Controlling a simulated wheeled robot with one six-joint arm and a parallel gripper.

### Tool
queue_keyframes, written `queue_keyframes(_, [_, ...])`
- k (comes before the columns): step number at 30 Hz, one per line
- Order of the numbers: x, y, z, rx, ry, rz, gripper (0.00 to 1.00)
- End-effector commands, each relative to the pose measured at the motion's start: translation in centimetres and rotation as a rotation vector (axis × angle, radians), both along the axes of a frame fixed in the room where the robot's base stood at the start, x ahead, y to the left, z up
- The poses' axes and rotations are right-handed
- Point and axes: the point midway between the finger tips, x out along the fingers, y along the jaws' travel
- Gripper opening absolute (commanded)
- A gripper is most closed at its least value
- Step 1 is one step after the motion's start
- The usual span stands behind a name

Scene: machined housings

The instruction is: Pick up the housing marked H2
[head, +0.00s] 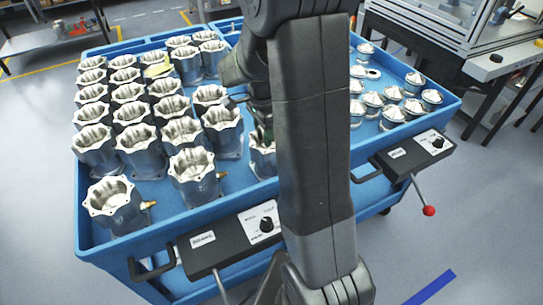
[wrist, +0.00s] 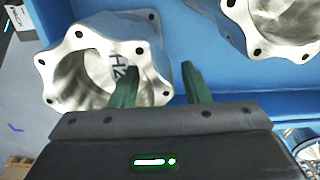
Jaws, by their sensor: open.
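In the wrist view, a silver-grey housing (wrist: 62,62) with a scalloped, bolt-holed flange stands at the upper left. Dark lettering that looks like H2 shows on it, turned in the picture, close to my left fingertip.
A second housing (wrist: 272,28) stands at the upper right of the wrist view. In the head view, several similar housings (head: 138,143) fill the left of the blue cart (head: 230,205). Several smaller capped parts (head: 412,108) stand on its right side. The cart has raised rims.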

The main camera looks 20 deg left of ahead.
Motion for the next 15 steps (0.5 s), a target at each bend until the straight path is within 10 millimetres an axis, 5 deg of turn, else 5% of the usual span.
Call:
queue_keyframes(7, [0.00,0.00,-0.12,0.000,0.000,0.000,0.40])
queue_keyframes(13, [0.00,0.00,-0.11,0.000,0.000,0.000,0.01])
queue_keyframes(15, [0.00,0.00,-0.11,0.000,0.000,0.000,0.00])
